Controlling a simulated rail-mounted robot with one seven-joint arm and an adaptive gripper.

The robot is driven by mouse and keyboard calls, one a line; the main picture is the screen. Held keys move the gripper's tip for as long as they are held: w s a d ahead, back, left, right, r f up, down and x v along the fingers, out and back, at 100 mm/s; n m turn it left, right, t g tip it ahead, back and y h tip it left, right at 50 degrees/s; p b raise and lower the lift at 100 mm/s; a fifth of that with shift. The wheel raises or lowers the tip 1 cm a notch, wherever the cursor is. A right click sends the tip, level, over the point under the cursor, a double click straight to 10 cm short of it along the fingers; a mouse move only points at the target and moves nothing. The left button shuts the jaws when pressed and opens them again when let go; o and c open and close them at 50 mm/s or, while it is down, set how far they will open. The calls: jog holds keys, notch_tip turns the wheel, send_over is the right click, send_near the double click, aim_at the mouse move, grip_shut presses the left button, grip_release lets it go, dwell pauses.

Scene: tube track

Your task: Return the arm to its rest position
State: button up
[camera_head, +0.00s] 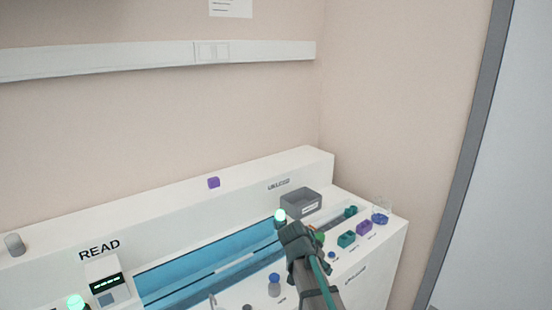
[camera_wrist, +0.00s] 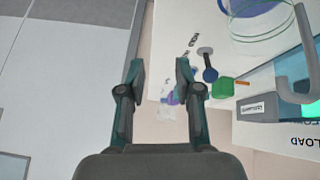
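My gripper (camera_wrist: 160,75) shows in the wrist view with its two dark fingers apart and nothing held between them. Beyond the fingers are the pale floor or wall and the edge of a white bench. In the head view my arm reaches up from the lower edge over the right end of the white bench (camera_head: 180,205), in front of the grey bin (camera_head: 300,203). The fingertips are hard to make out there. The rest position is not marked in either view.
A green block (camera_head: 347,239), a purple block (camera_head: 364,228) and a blue item (camera_head: 380,218) sit right of my arm. A blue channel (camera_head: 215,262) runs left.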

jog(key=s+d+f+n+g+y, duration=0.1)
jog(key=s+d+f+n+g, duration=0.15)
jog(key=s+f, duration=0.9)
jog(key=s+d+f+n+g+y, duration=0.1)
jog(key=s+d+f+n+g, duration=0.15)
jog(key=s+f, duration=0.9)
jog(key=s+a+f+n+g+y, duration=0.1)
jog(key=s+f+g+y, duration=0.1)
jog(key=s+f, duration=0.7)
jog(key=s+a+f+n+g+y, duration=0.1)
jog(key=s+a+f+n+g, duration=0.1)
jog(key=s+f, duration=0.8)
jog(key=s+g, duration=0.1)
jog(key=s, duration=0.5)
jog(key=shift+s+a+y, duration=0.25)
jog(key=shift+s+y, duration=0.1)
jog(key=shift+y, duration=0.05)
